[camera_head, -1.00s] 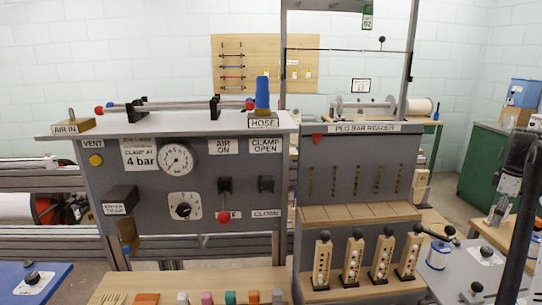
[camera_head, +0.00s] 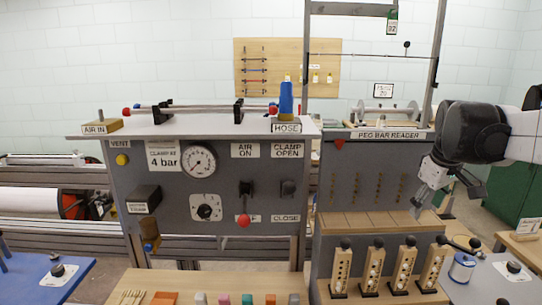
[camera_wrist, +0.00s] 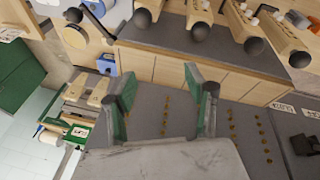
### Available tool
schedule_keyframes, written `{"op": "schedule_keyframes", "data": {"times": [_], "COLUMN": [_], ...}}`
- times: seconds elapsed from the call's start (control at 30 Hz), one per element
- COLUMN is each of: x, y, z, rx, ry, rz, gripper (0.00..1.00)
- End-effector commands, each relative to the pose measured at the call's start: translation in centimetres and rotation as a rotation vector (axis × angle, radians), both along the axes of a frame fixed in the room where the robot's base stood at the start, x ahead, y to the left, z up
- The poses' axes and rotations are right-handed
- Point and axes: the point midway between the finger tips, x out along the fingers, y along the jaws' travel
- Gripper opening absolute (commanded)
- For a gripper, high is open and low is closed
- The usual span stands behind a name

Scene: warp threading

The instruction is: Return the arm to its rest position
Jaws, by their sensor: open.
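My gripper (camera_head: 447,190) is at the right in the head view, in front of the right part of the peg bar reader (camera_head: 375,136) and angled downward. Its two fingers are spread apart with nothing between them. In the wrist view the fingers (camera_wrist: 163,95) show open over the grey panel with rows of small brass holes (camera_wrist: 165,115). My arm comes in from the right edge and hides the right end of the peg bar reader.
Several wooden peg bars (camera_head: 403,266) with black knobs stand below the reader. A grey panel with a pressure gauge (camera_head: 199,162) and a red-knobbed lever (camera_head: 243,220) is left of it. A spool (camera_head: 462,267) sits at right.

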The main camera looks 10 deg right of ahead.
Motion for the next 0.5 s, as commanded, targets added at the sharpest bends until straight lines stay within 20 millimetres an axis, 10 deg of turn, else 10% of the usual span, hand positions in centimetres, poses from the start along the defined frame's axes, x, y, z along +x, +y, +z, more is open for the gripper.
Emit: {"op": "schedule_keyframes", "data": {"times": [0.5], "x": [-10.0], "y": [16.0], "z": [-2.8], "rx": [0.093], "ry": [-0.206], "rz": [-0.105], "gripper": [0.49]}}
